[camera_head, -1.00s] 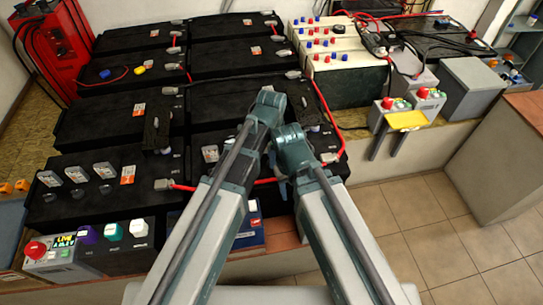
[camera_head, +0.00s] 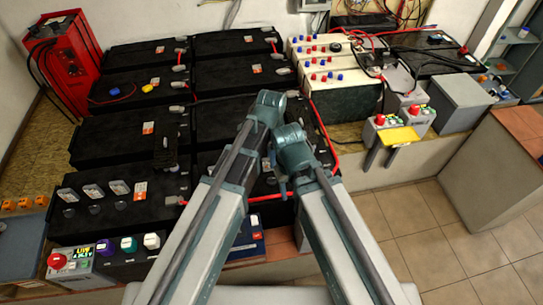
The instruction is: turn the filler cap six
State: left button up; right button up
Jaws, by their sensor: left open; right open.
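A black battery (camera_head: 165,205) at the front left has a row of several light tags (camera_head: 93,191) standing above dark round caps (camera_head: 94,210). Blue and red caps (camera_head: 322,77) stand on the white-topped batteries at the back. I cannot read a number six on any cap. My two arms come up from the bottom edge to teal joints, the left one ending higher. Both stand in front of the middle batteries. The fingers of both grippers are hidden behind the arm joints, so I see neither gripper touching a cap.
A box with a red button and coloured knobs (camera_head: 105,246) stands at the front left. A red charger (camera_head: 66,60) is at the back left. Red cables (camera_head: 322,125) run along the batteries. A grey box (camera_head: 458,101) stands right. Tiled floor (camera_head: 420,225) is clear at the lower right.

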pick_arm(q)
notch_tip(320, 180, up, 3)
jog(key=shift+p, duration=0.9)
pick_arm(e)
notch_tip(320, 180, up, 3)
pick_arm(q)
jog(key=shift+a, duration=0.1)
jog(key=s+a+n, duration=0.3)
jog(key=a+n, duration=0.5)
jog(key=s+a+n, duration=0.4)
jog(key=a+n, duration=0.4)
jog(key=a, duration=0.1)
jog(key=s+d+m+y, duration=0.1)
jog(key=s+d+m, duration=0.2)
jog(key=d, duration=0.8)
jog(key=s, duration=0.2)
jog(key=shift+s+m, duration=0.3)
jog(key=shift+m, duration=0.1)
jog(key=shift+d, duration=0.1)
